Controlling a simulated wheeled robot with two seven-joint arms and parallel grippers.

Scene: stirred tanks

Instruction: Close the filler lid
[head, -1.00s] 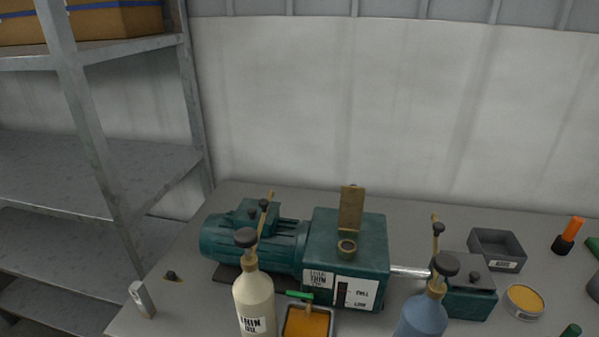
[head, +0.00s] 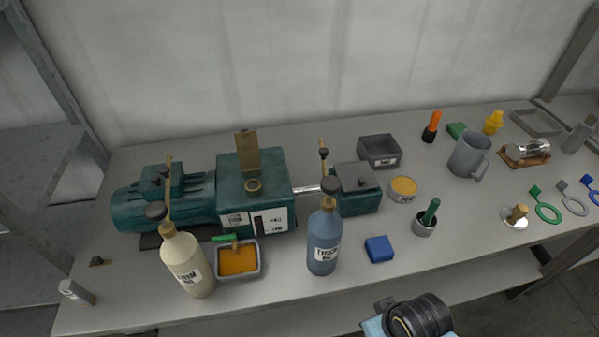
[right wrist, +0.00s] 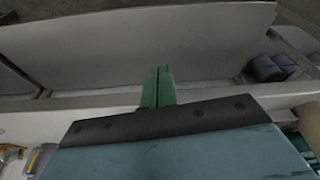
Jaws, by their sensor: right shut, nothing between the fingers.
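The filler lid (head: 247,151) is a flat brass plate. It stands upright, open, at the back of the filler neck (head: 253,186), a brass ring on top of the green gearbox housing (head: 252,168). The ring is uncovered. My right gripper (right wrist: 159,72) shows in the right wrist view as two green fingers pressed together, with nothing between them. It is well away from the lid. In the head view only part of my right arm shows at the bottom edge. My left gripper is in neither current view.
A cream oil bottle (head: 187,262) and a blue oil bottle (head: 323,245) stand in front of the machine, tall spouts up. An orange-filled tray (head: 259,272) sits between them. A blue block (head: 379,249) and a grey mug (head: 467,154) lie farther right. The wall is behind.

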